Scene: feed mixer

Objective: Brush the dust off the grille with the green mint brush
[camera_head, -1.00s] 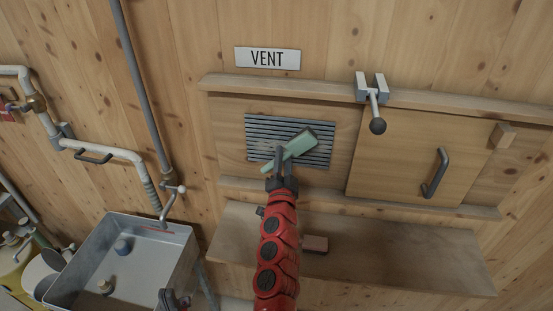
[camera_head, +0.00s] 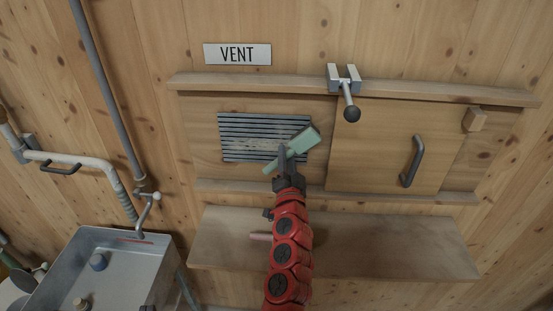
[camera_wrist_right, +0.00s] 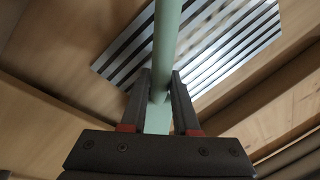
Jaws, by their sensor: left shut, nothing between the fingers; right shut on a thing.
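The vent grille (camera_head: 240,136), with dark slats, is set in the wooden wall under the VENT sign. Pale grey patches like dust show on its slats. My right gripper (camera_head: 284,160) is shut on the green mint brush (camera_head: 304,141), whose head overlaps the grille's right edge in the head view. I cannot tell whether it touches the slats. In the right wrist view the brush's handle (camera_wrist_right: 166,45) stands between the fingers, with the grille (camera_wrist_right: 225,45) behind.
A wooden shelf (camera_head: 380,245) runs below the grille, with a pinkish thing (camera_head: 260,237) partly hidden by my right arm. Right of the grille is a sliding panel (camera_head: 375,150) with a handle (camera_head: 413,161) and a latch (camera_head: 347,90). A metal sink (camera_head: 135,265) and pipes are left.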

